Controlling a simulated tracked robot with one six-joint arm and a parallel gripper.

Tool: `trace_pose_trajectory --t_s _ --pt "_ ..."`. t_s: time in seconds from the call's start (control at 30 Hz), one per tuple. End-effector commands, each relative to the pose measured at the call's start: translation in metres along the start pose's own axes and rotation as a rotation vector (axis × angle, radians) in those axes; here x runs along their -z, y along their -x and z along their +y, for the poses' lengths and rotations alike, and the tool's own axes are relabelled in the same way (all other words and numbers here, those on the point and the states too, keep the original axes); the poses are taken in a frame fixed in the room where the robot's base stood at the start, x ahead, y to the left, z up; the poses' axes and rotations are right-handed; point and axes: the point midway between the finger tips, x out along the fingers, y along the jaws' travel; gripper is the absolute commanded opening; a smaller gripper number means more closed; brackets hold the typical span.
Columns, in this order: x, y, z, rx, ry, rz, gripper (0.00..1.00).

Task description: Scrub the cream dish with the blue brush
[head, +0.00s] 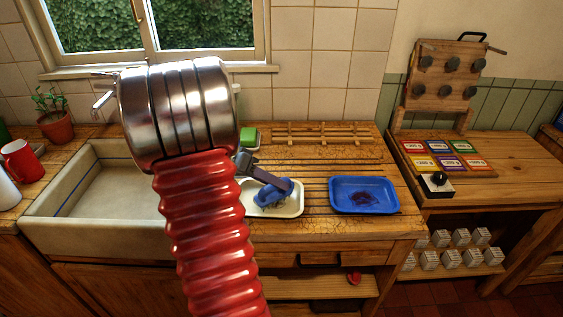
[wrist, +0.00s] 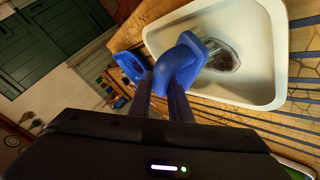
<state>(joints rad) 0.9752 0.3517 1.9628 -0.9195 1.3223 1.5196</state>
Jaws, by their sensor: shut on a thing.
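The cream dish (head: 290,208) lies on the slatted wooden counter right of the sink, and a dark stain shows on its floor in the wrist view (wrist: 272,88). The blue brush (head: 270,193) is over the dish. My gripper (head: 285,184) is shut on the brush, with its fingers around the handle, as the wrist view also shows the brush (wrist: 182,62). The brush head is at the dish's stained middle; I cannot tell whether the bristles touch it. My arm hides part of the dish's left side in the head view.
A blue dish (head: 364,195) with a dark stain lies to the right on the counter. A green sponge-like block (head: 250,137) and a wooden rack (head: 325,134) are behind. The sink (head: 105,190) is left. Bare slats separate the two dishes.

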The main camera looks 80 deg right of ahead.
Motion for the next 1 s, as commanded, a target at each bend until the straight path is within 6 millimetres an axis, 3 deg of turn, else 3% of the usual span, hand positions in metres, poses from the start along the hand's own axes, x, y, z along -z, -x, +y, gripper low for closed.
trace_pose_trajectory --t_s 0.03,0.7,1.0 --pt "0.009 0.01 0.008 0.004 -0.005 0.003 0.0" --pt "0.038 0.047 0.037 0.007 0.004 0.007 0.0" --pt "0.041 0.051 0.039 0.009 0.009 0.01 0.0"
